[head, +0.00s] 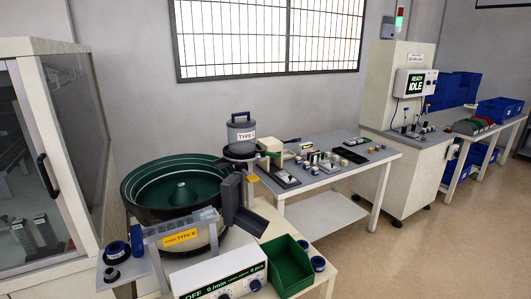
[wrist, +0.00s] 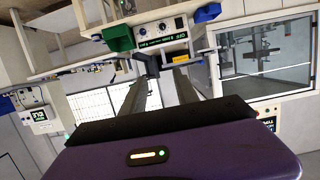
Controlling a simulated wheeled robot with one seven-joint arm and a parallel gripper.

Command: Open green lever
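I cannot clearly make out a green lever in either view. A small green part (head: 275,154) shows beside a beige box on the middle bench in the head view, too small to identify. My gripper (wrist: 157,88) shows only in the wrist view, its two grey fingers apart with nothing between them. It is open and empty, well away from the benches. The wrist picture is upside down, with the feeder's white control box (wrist: 160,30) beyond the fingers.
A bowl feeder (head: 133,205) with a green inside stands at the near left, by a glazed cabinet (head: 72,120). A green bin (head: 287,264) sits beside the control box. Parts crowd the middle bench (head: 372,152). Floor at right (head: 465,235) is clear.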

